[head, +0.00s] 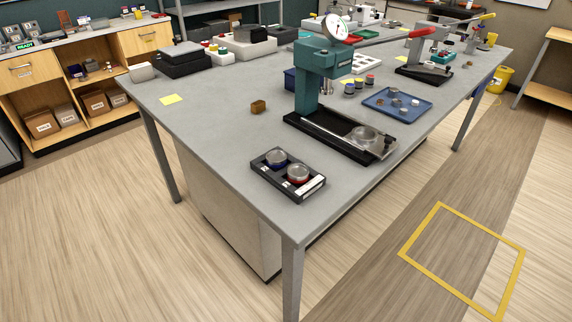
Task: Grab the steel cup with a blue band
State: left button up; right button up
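A steel cup with a blue band (276,158) sits in the back-left recess of a black tray (283,188) near the front corner of the grey workbench. Beside it in the same tray, nearer the front, is a steel cup with a red band (298,174). The blue band shows low on its cup, partly hidden by the tray wall. Neither of my grippers is in view.
A teal press (312,75) with a dial and red handle stands behind the tray, its black base (325,140) close by. A blue tray (378,110) of small parts lies farther right.

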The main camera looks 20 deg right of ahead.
aim_at(276, 158)
jog(key=i+j+z, duration=0.35)
jog(key=j+z, duration=0.2)
jog(key=i+j+z, duration=0.1)
jog(key=j+z, duration=0.15)
jog(key=j, duration=0.2)
jog(key=i+j+z, duration=0.1)
jog(key=j+z, duration=0.45)
jog(key=j, duration=0.2)
